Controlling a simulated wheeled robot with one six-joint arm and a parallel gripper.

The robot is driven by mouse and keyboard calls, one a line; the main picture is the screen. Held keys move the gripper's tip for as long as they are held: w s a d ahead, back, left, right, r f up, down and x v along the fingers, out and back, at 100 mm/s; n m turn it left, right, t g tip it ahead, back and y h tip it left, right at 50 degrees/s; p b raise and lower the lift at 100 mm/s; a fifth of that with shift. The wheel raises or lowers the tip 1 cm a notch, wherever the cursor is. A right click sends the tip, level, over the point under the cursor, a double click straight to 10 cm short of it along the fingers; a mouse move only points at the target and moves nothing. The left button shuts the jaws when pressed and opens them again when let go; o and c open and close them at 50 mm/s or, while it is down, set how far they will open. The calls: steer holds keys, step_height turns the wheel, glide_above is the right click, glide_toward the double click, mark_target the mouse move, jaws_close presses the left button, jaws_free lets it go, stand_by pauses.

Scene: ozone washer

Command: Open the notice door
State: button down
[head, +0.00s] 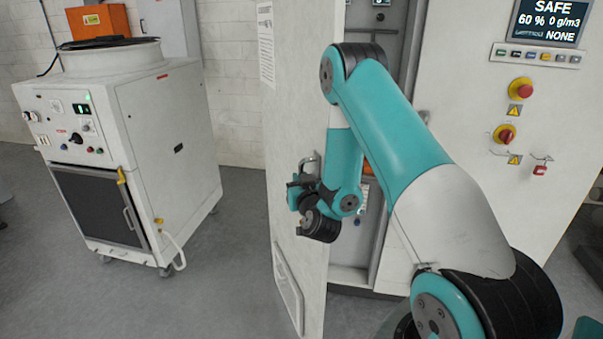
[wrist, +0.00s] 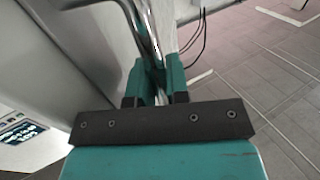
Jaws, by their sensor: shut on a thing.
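The notice door (head: 291,170) is a tall pale panel with a printed sheet (head: 265,45) on its outer face and a vent near its foot. It stands swung out from the cabinet, with the dark inside showing to its right. My gripper (head: 303,188) is at the door's edge at mid height, by a metal handle (head: 312,163). In the wrist view, the bright bar handle (wrist: 143,32) runs down between my two teal fingers (wrist: 156,82), which are shut on it. My arm hides part of the opening and the cabinet front.
The cabinet front (head: 470,120) at right carries a lit display (head: 548,22), buttons and red knobs (head: 521,90). A white wheeled machine (head: 165,130) with a hose stands at left. Grey floor (head: 225,260) is clear between that machine and the door.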

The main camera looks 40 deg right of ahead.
steer(key=shift+a, duration=0.1)
stand_by(0.3)
steer(key=c, duration=1.1)
jaws_free()
steer(key=shift+s, duration=0.1)
